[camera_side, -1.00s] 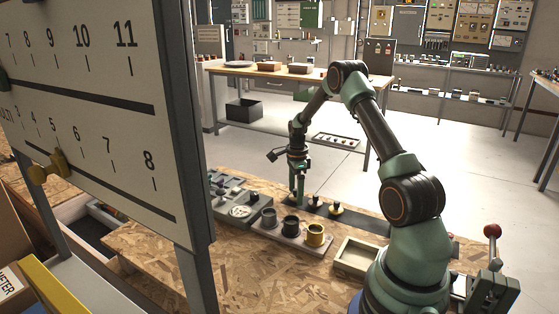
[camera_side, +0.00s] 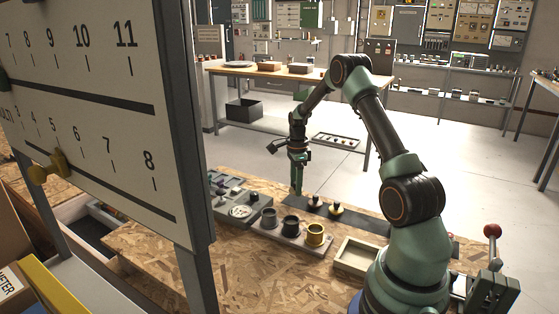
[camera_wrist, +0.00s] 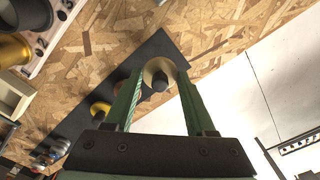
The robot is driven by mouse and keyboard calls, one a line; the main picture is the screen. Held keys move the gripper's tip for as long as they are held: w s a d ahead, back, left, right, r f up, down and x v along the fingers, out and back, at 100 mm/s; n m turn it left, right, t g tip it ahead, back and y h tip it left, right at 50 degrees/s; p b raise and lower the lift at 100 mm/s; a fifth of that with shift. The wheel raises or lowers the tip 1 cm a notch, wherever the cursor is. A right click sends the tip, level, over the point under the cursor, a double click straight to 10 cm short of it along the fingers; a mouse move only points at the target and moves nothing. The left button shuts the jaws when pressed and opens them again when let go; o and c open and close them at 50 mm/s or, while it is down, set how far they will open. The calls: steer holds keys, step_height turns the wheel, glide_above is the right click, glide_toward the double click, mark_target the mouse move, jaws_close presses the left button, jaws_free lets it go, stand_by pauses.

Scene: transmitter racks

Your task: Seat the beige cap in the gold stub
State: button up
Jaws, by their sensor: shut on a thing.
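The beige cap (camera_wrist: 156,65), a pale disc with a dark knob, is between the fingers of my gripper (camera_wrist: 158,77) in the wrist view. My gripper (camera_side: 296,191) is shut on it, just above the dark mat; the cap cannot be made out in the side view. The gold stub (camera_side: 315,236) is an open-topped yellow cup at the right end of a row of stubs, to the right of and nearer the camera than my gripper. It also shows at the left edge of the wrist view (camera_wrist: 12,50).
Two dark stubs (camera_side: 290,226) share the rack (camera_side: 262,231) with the gold one. A yellow cap (camera_side: 336,210) and another dark-knobbed cap (camera_side: 314,203) stand on the dark mat (camera_side: 365,222). An empty wooden tray (camera_side: 343,265) is to the right. A grey panel (camera_side: 225,218) sits left.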

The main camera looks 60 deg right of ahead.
step_height(320, 180, up, 17)
steer(key=s+a+r, duration=0.6)
steer(key=a, duration=0.2)
steer(key=s+a, duration=0.8)
step_height(320, 180, down, 20)
steer(key=shift+a+f, duration=0.1)
steer(key=shift+f, duration=0.3)
steer(key=o, duration=1.3)
